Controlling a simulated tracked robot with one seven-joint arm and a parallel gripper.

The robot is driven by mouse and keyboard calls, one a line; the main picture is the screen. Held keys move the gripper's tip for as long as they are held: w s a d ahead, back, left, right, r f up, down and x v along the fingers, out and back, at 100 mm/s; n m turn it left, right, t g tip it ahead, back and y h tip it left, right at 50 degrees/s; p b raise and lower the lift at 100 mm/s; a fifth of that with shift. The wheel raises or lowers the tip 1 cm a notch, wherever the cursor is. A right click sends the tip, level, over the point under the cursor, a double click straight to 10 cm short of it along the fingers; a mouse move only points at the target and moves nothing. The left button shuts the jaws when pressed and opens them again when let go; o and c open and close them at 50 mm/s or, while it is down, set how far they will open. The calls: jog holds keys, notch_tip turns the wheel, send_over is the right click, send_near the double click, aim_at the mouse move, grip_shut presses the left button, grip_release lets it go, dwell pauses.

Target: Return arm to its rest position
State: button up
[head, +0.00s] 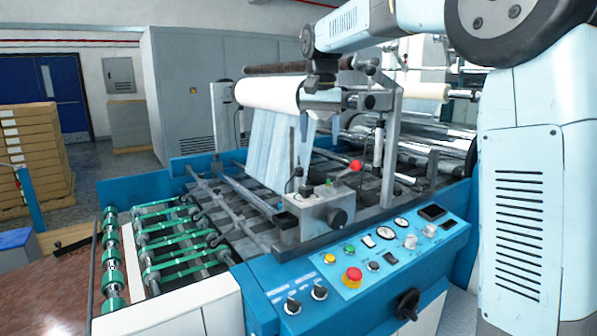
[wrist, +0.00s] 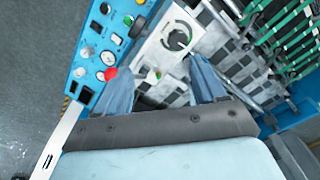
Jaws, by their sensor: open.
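My gripper (wrist: 160,78) shows in the wrist view as two blue-grey fingers spread apart, with nothing between them. They hang above the blue laminating machine, beside its control panel (wrist: 103,50). In the head view my white arm rises on the right, crosses the top and bends down at the wrist, over the middle of the machine. The hand is in front of the white roll (head: 268,94) and its hanging pale film (head: 268,140). I cannot tell from this view whether it touches them.
The control panel (head: 372,250) has knobs, buttons and a red stop button (head: 352,277). A red-knobbed lever (head: 356,165) stands near the hand. Green-banded rollers (head: 178,240) lie at the left. Stacked boxes (head: 35,150) and grey cabinets (head: 200,85) stand behind. Open floor (head: 100,170) shows at the back left.

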jog(key=s+d+f+n+t, duration=0.1)
jog(key=s+d, duration=0.5)
jog(key=s, duration=0.3)
jog(key=s+d+f+t, duration=0.1)
jog(key=s+d+t, duration=0.1)
jog(key=s+d, duration=0.5)
jog(key=s+d+f+t, duration=0.1)
jog(key=s+d+f, duration=0.1)
jog(key=s+f, duration=0.3)
jog(key=s+d+f+t, duration=0.1)
jog(key=s+f, duration=0.4)
jog(key=s, duration=0.5)
jog(key=shift+d+n, duration=0.4)
jog(key=shift+d, duration=0.45)
jog(key=shift+c, duration=0.4)
